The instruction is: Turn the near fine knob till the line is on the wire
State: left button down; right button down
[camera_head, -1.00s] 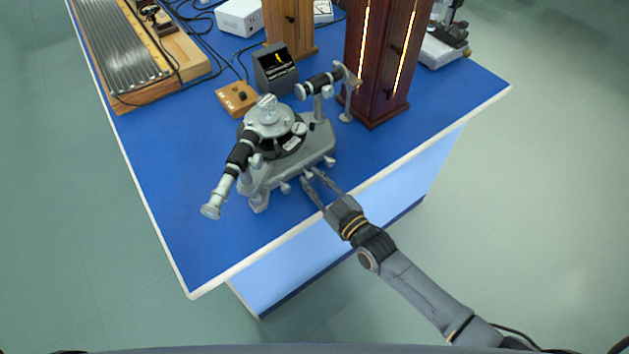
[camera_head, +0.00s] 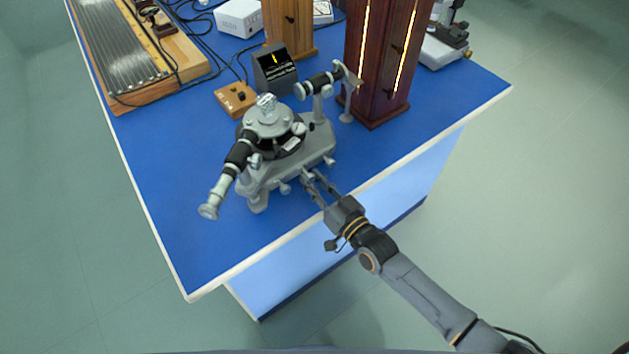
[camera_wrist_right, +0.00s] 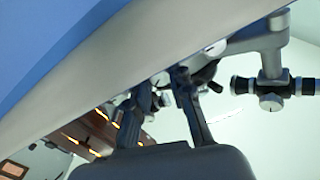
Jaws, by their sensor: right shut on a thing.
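The grey spectrometer (camera_head: 290,165) stands on the blue bench top, its black-and-silver telescope (camera_head: 233,172) pointing to the front left. Small knobs line the near side of its base. My right gripper (camera_head: 309,177) reaches in from the front right and is shut on one of them, the near fine knob, which its fingers mostly hide. In the right wrist view the two fingers (camera_wrist_right: 162,82) stand on either side of a small part under the base. A small dark screen (camera_head: 275,67) behind the spectrometer shows a short yellow line; the wire is too small to make out. My left gripper is not in view.
A wooden box with a dial (camera_head: 236,98) sits behind the spectrometer. A tall dark wooden case (camera_head: 377,105) with glowing slits stands to the right rear. A ribbed board (camera_head: 117,45) and cables lie at the back left. The bench's front left is clear.

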dwell(0.4)
jog(key=c, duration=1.2)
grip_release()
jog(key=shift+o, duration=0.2)
jog(key=v, duration=1.2)
